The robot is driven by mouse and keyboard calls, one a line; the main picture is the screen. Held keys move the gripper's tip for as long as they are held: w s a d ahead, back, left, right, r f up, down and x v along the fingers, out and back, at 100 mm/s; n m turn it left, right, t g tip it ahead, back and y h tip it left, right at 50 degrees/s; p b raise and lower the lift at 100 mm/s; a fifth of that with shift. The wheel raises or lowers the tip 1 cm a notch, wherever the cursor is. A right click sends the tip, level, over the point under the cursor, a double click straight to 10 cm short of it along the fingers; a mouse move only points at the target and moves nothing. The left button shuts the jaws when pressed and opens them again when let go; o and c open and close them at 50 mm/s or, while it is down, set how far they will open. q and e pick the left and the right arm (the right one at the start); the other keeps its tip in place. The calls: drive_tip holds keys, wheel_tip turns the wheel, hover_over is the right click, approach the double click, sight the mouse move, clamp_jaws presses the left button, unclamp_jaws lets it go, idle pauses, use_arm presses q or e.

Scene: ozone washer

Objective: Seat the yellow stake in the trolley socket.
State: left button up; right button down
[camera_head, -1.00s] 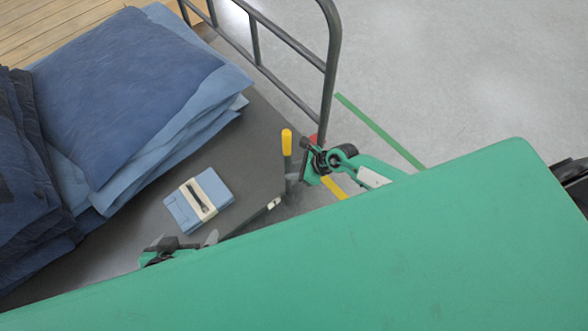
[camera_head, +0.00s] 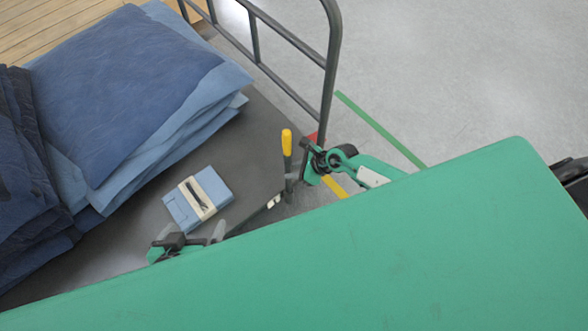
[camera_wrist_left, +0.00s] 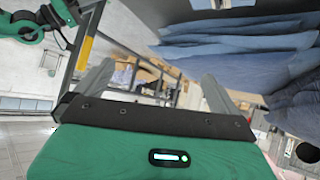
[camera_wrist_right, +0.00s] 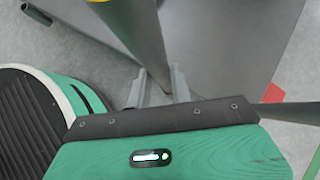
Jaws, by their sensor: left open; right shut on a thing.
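The yellow stake (camera_head: 287,144), with a yellow top and a dark grey shaft, stands near upright by the trolley's front right corner in the head view. My right gripper (camera_head: 294,180) is shut on its shaft below the yellow part. In the right wrist view the stake's shaft (camera_wrist_right: 142,32) runs down between the fingers (camera_wrist_right: 158,88), and its lower end is hidden. I cannot make out the trolley socket for certain. My left gripper (camera_head: 200,238) is open and empty over the trolley's near edge, below the blue packet.
The trolley deck (camera_head: 262,150) bears stacks of blue cloth (camera_head: 125,90) and a blue packet with a pale band (camera_head: 197,199). A grey rail (camera_head: 331,80) rises at the trolley's end. A large green surface (camera_head: 400,250) hides much of the foreground.

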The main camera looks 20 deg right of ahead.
use_arm(q)
drive_tip(key=shift+w+d, duration=0.1)
drive_tip(key=shift+d, duration=0.2)
use_arm(e)
drive_tip(key=shift+f, duration=0.15)
drive_tip(key=c, duration=1.2)
unclamp_jaws()
drive_tip(key=shift+o, duration=0.2)
use_arm(q)
drive_tip(key=s+a+g+y+p, duration=0.2)
drive_tip(key=s+a+g, duration=0.1)
drive_tip(key=a, duration=0.2)
drive_tip(key=shift+a+r, duration=0.25)
drive_tip(key=shift+r, duration=0.05)
use_arm(e)
drive_tip(key=v, duration=1.3)
drive_tip(key=shift+d+r, duration=0.2)
drive_tip(key=shift+r, duration=0.1)
drive_tip(key=shift+s, duration=0.15)
